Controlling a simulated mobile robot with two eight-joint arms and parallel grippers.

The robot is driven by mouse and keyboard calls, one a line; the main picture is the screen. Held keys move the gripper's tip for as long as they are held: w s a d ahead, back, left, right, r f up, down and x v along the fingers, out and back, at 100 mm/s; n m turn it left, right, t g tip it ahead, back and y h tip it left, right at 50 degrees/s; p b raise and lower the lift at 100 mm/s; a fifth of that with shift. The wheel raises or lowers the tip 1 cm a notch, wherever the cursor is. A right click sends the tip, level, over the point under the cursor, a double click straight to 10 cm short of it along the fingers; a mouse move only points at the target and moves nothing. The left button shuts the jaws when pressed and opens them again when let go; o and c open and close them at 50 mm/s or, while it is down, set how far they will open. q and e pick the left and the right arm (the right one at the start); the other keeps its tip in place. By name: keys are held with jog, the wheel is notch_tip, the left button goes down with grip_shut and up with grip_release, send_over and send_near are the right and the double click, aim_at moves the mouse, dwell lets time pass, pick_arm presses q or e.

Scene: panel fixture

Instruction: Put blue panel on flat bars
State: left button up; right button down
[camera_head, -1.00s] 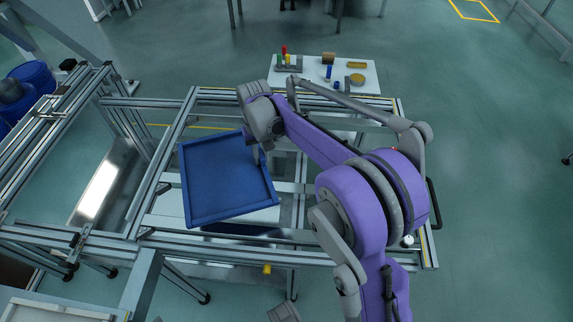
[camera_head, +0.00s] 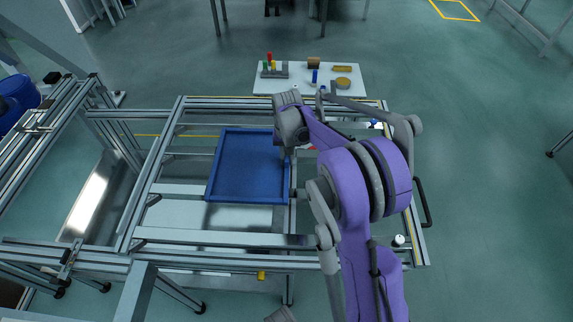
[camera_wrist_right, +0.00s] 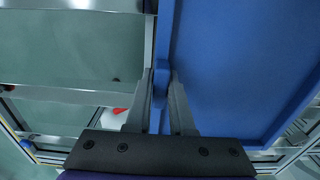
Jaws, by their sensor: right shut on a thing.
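The blue panel (camera_head: 248,170) is a shallow tray-like sheet with raised edges, over the middle of the metal frame in the head view. My right gripper (camera_head: 286,153) is shut on the panel's right edge. In the right wrist view, the fingers of the gripper (camera_wrist_right: 161,85) pinch the raised rim of the blue panel (camera_wrist_right: 235,70). The flat bars (camera_head: 180,189) run across the frame, partly hidden under the panel. I cannot tell whether the panel touches them.
A white table (camera_head: 350,80) with small coloured parts stands behind the frame. The frame's front rail (camera_head: 200,238) lies nearer to me. Blue barrels (camera_head: 15,95) stand at the far left. Open floor (camera_head: 490,200) lies to the right.

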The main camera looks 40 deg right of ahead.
jog(key=shift+f, duration=1.5)
jog(key=shift+f+b, duration=0.2)
jog(key=shift+b, duration=0.15)
jog(key=c, duration=0.8)
grip_release()
jog(key=shift+r, duration=0.15)
